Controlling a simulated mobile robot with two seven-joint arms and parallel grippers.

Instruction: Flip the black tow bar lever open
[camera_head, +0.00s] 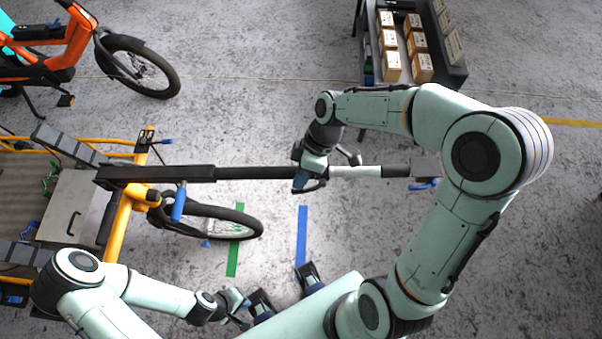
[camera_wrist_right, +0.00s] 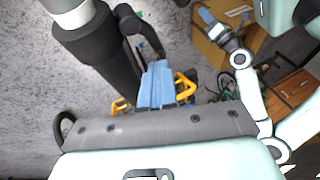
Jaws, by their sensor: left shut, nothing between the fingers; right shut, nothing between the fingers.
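The tow bar (camera_head: 250,173) runs across the head view, with a black section at left and a white section at right. A black lever (camera_head: 352,157) sticks out beside the bar near where black meets white. In the right wrist view the lever (camera_wrist_right: 132,22) reaches from beside the black collar (camera_wrist_right: 88,35) toward the blue fingertips. My right gripper (camera_head: 301,182) is shut and empty at the bar; its fingertips (camera_wrist_right: 155,85) show in the wrist view. I cannot tell whether it touches the lever. My left gripper (camera_head: 238,302) is shut and empty, low near my base.
A yellow-framed cargo bike (camera_head: 118,220) with its front wheel (camera_head: 215,220) stands at left under the bar. An orange bike (camera_head: 75,45) is at upper left. A dark rack with small boxes (camera_head: 421,68) stands at upper right. Floor beyond the bar is mostly clear.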

